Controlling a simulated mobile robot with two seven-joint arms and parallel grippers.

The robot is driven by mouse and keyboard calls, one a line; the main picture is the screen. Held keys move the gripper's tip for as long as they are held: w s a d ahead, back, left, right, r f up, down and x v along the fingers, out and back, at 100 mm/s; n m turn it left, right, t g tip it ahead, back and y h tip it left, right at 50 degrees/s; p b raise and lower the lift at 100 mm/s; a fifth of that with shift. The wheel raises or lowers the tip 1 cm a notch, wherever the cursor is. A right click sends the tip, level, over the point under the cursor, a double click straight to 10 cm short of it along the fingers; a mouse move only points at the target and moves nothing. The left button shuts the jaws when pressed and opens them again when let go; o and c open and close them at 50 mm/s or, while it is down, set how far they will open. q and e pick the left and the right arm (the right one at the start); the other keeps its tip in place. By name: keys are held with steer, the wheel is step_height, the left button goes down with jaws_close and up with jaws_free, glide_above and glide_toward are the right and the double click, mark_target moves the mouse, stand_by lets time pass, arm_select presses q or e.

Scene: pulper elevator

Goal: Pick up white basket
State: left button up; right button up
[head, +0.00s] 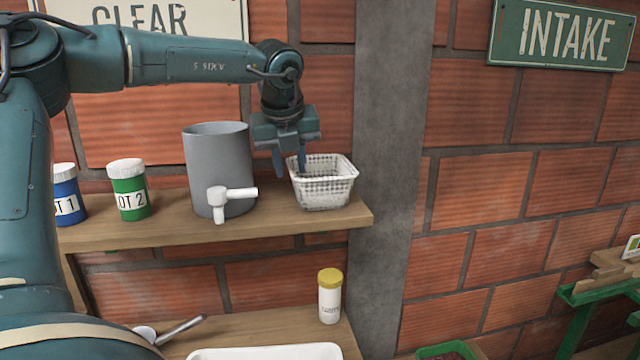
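The white basket (324,188) is a small mesh basket that stands upright on the right end of the upper wooden shelf. My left gripper (290,166) reaches in from the left and points down at the basket's left side. Its two fingers are spread apart. One finger is at the outer left of the basket and the other overlaps the basket's left rim, so the rim shows between them. I cannot tell whether either finger touches the basket. My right gripper is not in view.
A grey container (215,165) with a white spout stands left of the basket. Green (129,190) and blue (67,195) jars are further left. A grey pillar (388,150) rises right of the shelf (270,225). A yellow-capped bottle (329,297) and white tray (265,352) are below.

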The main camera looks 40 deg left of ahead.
arm_select(q)
steer(key=p+x, duration=0.1)
steer(key=x, duration=0.3)
steer(key=shift+w, duration=0.1)
steer(key=shift+d, duration=0.1)
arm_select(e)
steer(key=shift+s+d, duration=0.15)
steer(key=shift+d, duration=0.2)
arm_select(q)
steer(key=shift+f+b, duration=0.2)
steer(key=shift+b, duration=0.25)
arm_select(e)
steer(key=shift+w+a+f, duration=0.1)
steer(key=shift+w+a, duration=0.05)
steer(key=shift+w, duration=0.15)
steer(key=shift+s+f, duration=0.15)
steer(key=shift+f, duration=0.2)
arm_select(q)
steer(key=shift+f, duration=0.1)
jaws_close()
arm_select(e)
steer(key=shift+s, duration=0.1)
